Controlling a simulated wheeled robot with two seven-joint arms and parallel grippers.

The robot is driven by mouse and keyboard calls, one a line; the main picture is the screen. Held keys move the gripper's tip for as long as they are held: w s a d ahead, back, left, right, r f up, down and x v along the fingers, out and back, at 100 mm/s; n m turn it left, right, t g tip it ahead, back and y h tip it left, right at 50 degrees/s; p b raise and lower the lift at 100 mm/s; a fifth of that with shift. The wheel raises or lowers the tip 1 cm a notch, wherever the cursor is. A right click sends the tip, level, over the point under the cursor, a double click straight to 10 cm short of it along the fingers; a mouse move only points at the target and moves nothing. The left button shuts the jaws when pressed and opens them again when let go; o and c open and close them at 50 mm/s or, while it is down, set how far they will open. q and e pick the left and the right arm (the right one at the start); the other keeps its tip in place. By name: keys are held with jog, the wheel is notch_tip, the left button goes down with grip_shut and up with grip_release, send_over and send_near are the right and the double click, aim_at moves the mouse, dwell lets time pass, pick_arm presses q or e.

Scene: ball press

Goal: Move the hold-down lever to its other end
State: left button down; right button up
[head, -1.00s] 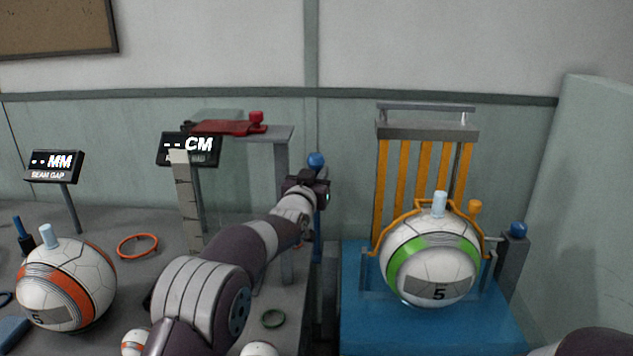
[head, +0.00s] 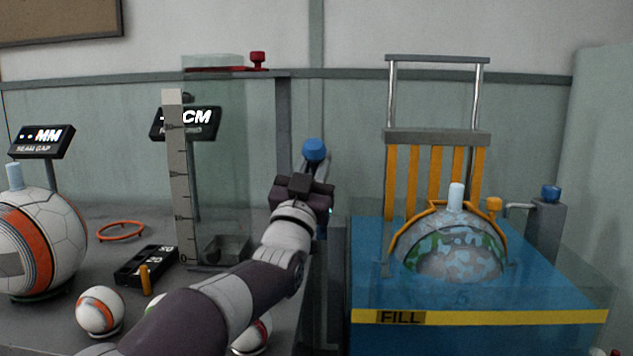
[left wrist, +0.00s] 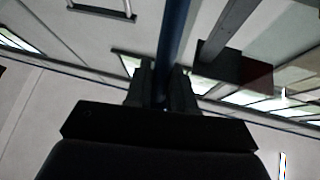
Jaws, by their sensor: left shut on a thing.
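A lever with a blue ball knob (head: 314,150) stands between the bench and the tank. My left gripper (head: 310,188) is shut on its blue rod just below the knob. In the left wrist view the blue rod (left wrist: 172,45) passes between the fingers. The orange frame (head: 435,170) with upright slats reaches over the ball (head: 452,250), which sits low in the blue tank (head: 575,280), largely under the water. My arm hides the lever's lower part. My right gripper is not in view.
A grey post with a blue knob (head: 550,194) stands right of the tank. On the left bench are a clear cylinder with a scale (head: 178,180), a large orange-banded ball (head: 38,240), small balls and a black box (head: 146,265). The bench's back is partly free.

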pick_arm(q)
jog(key=shift+s+f, duration=0.15)
jog(key=shift+f, duration=0.1)
jog(key=c, duration=1.1)
grip_release()
jog(key=shift+r, duration=0.1)
jog(key=p+v, duration=0.1)
jog(key=v, duration=1.1)
jog(key=shift+s+f, duration=0.25)
jog(key=shift+f, duration=0.05)
